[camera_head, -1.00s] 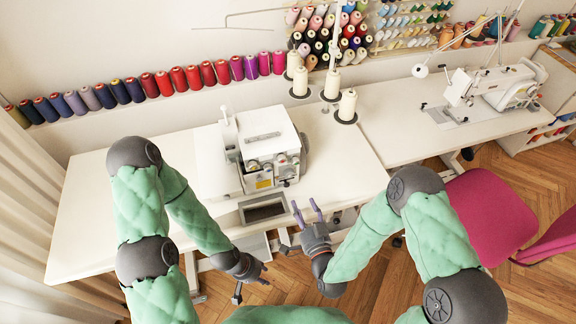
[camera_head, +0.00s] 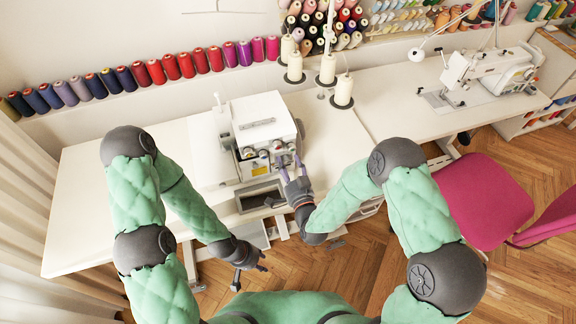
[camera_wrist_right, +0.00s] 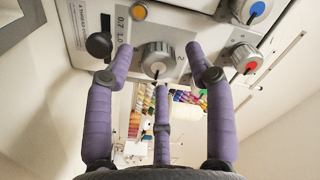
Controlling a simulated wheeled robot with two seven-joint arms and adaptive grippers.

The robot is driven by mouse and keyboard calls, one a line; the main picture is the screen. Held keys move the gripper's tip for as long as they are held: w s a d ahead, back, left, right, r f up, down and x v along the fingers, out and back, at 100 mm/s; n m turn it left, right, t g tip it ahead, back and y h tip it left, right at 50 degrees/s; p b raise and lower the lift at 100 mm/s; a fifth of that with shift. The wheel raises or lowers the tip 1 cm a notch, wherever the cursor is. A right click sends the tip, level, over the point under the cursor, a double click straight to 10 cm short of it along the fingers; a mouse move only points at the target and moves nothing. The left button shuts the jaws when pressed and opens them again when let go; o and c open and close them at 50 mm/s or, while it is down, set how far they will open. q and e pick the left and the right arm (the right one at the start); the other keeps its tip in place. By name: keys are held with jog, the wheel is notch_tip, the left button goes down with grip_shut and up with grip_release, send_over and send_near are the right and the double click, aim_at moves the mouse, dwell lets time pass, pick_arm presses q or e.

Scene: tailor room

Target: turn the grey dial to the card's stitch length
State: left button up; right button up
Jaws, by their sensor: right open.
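The grey dial (camera_wrist_right: 157,60) sits on the front of the white overlock machine (camera_head: 262,120), with a dark pointer line on its lower face and a "2" printed just to its right. My right gripper (camera_head: 289,164) is at the machine's front in the head view. In the right wrist view its purple fingers (camera_wrist_right: 160,68) are spread open around the dial, one on each side and one below; contact is unclear. My left gripper (camera_head: 251,266) hangs low in front of the table, fingers apart and empty. I cannot make out a stitch-length card.
Blue-marked (camera_wrist_right: 256,10) and red-marked (camera_wrist_right: 246,60) knobs sit right of the dial, a black knob (camera_wrist_right: 99,45) left of it. Thread cones (camera_head: 294,68) stand behind the machine. The white table (camera_head: 110,200) is clear on the left. A pink chair (camera_head: 485,200) stands right.

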grip_shut()
jog(key=shift+w, duration=0.1)
jog(key=shift+m, duration=0.4)
jog(key=m+b, duration=0.1)
jog(key=m, duration=0.2)
jog(key=shift+m+b, duration=0.3)
jog(key=shift+b, duration=0.1)
jog(key=m+b, duration=0.1)
jog(key=m, duration=0.3)
jog(key=shift+w+d+m+b, duration=0.1)
jog(key=shift+m+b, duration=0.2)
jog(key=shift+b, duration=0.05)
jog(key=m+b, duration=0.1)
jog(key=m, duration=0.3)
jog(key=shift+m+b, duration=0.3)
jog(key=shift+b, duration=0.05)
jog(key=shift+f+m+b, duration=0.1)
jog(key=shift+m+b, duration=0.75)
jog(key=shift+m, duration=1.35)
